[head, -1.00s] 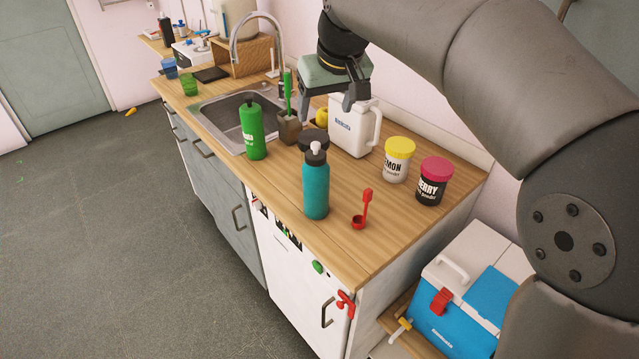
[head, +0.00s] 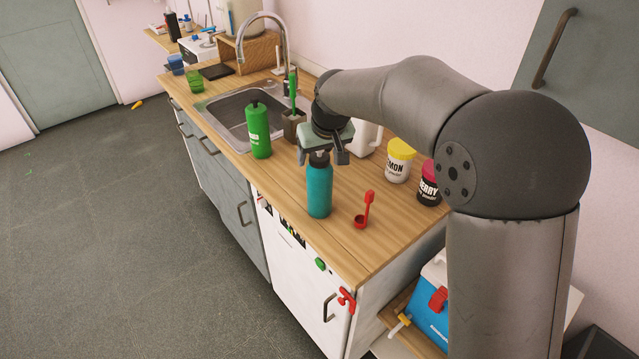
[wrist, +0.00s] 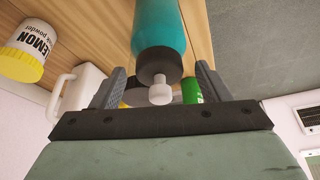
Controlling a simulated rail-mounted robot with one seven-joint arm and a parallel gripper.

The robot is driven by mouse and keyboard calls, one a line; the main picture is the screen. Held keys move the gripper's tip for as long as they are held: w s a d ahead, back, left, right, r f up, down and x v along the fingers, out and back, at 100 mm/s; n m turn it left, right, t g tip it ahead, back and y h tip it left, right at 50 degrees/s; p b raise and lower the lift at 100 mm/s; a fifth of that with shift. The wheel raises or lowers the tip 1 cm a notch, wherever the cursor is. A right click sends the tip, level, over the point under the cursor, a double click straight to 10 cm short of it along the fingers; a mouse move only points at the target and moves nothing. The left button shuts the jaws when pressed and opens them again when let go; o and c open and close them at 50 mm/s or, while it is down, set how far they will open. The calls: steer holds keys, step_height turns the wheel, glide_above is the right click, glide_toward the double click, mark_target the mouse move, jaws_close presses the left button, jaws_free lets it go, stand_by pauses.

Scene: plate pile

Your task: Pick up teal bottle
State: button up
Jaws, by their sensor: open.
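The teal bottle (head: 319,190) stands upright on the wooden counter, near its front edge, with a dark cap. My gripper (head: 322,157) is over the top of the bottle in the head view and covers part of the cap. In the wrist view the teal bottle (wrist: 158,32) shows its dark collar and pale spout between the two open fingers of my gripper (wrist: 158,85). There is a gap on both sides, and the fingers do not appear to touch it.
A green bottle (head: 258,130) stands left of the teal bottle, by the sink (head: 228,115). A red scoop (head: 364,213) lies close on the right. A lemon powder jar (head: 398,162), a berry jar (head: 429,186) and a white pitcher (head: 366,138) stand behind.

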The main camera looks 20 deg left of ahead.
steer(key=shift+w+a+f, duration=0.1)
steer(key=shift+w+f, duration=0.05)
steer(key=shift+f, duration=0.35)
steer(key=c, duration=1.5)
steer(key=shift+o, duration=0.2)
steer(key=shift+r, duration=0.1)
